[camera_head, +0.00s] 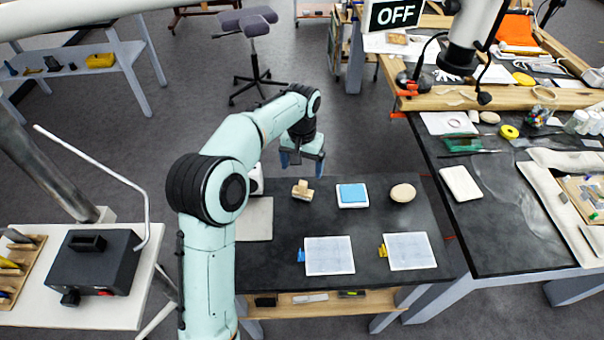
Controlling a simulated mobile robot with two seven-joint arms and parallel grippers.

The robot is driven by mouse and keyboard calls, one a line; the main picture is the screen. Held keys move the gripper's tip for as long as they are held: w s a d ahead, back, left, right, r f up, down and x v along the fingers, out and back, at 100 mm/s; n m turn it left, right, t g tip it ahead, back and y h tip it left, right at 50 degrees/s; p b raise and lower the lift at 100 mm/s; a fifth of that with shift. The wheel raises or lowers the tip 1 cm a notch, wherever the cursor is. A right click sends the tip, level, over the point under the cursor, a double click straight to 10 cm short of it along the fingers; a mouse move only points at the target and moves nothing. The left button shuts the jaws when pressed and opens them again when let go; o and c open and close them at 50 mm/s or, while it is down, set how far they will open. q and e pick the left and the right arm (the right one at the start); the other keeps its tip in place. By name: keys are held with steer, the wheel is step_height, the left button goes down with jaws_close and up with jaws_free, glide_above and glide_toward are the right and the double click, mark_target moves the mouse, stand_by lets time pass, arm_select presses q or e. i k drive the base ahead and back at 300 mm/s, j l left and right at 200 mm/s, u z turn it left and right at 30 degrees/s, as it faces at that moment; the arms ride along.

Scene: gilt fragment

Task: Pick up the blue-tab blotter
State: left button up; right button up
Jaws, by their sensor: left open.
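The blue-tab blotter (330,257) is a flat white sheet lying near the front edge of the dark table, with a small blue tab (301,255) at its left side. A similar yellow-tab blotter (411,251) lies to its right, with a yellow tab at its left side. My left gripper (302,166) is open and empty at the table's far edge, pointing down. It is well behind the blue-tab blotter and apart from it. My right gripper does not show.
A wooden-handled tool (302,190), a blue pad in a white tray (352,195) and a round beige object (403,193) stand in a row behind the blotters. A grey plate (254,220) lies at left. A cluttered bench (488,235) adjoins at right.

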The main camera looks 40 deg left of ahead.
mark_target(326, 255)
steer(key=k+l, duration=0.75)
steer(key=l, duration=0.2)
